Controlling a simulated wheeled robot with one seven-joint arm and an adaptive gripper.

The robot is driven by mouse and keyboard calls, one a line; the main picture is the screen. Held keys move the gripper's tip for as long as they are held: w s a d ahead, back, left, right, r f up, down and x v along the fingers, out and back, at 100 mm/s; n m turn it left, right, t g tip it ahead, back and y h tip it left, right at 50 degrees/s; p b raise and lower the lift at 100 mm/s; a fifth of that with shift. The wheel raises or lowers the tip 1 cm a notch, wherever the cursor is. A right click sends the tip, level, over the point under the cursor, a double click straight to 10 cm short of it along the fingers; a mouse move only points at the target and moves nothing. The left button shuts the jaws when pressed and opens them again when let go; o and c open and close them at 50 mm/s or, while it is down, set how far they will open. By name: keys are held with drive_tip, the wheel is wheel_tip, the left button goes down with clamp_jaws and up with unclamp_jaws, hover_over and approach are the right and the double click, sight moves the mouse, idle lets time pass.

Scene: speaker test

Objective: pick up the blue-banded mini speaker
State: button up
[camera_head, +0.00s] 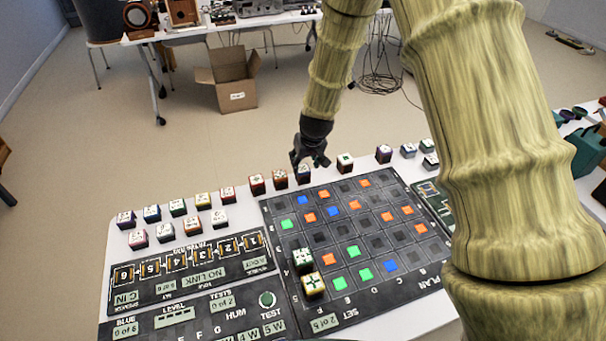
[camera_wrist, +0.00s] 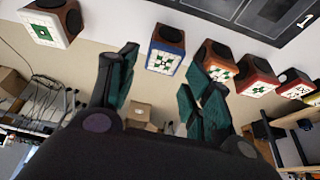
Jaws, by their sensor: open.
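The blue-banded mini speaker (camera_head: 303,176) is a small cube in the back row on the white table. In the wrist view, the blue-banded speaker (camera_wrist: 166,50) shows blue edges, a white face with green marks and a dark round opening on its side. My gripper (camera_head: 311,160) is open and empty, right by this speaker at the table's back edge. In the wrist view, my gripper (camera_wrist: 163,72) has its green-padded fingers apart, with the speaker showing beyond the gap between them. I cannot tell how far the fingertips are from it.
An orange-brown speaker (camera_wrist: 216,62) stands close on one side and a green-marked speaker (camera_head: 345,162) on the other. Another blue-edged cube (camera_head: 152,213) is far left. A dark grid board (camera_head: 320,238) lies in front. A cardboard box (camera_head: 232,82) stands on the floor behind.

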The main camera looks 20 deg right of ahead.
sight(303, 168)
drive_tip(key=shift+p+x, duration=0.3)
drive_tip(key=shift+x, duration=0.45)
drive_tip(key=shift+s+a+p+x, duration=0.15)
drive_tip(key=shift+p+x, duration=0.1)
drive_tip(key=shift+x, duration=0.8)
drive_tip(key=shift+s+a+p+x, duration=0.1)
drive_tip(key=shift+p+x, duration=0.1)
drive_tip(key=shift+x, duration=0.8)
drive_tip(key=shift+c, duration=0.2)
drive_tip(key=c, duration=0.8)
drive_tip(key=shift+r, duration=0.1)
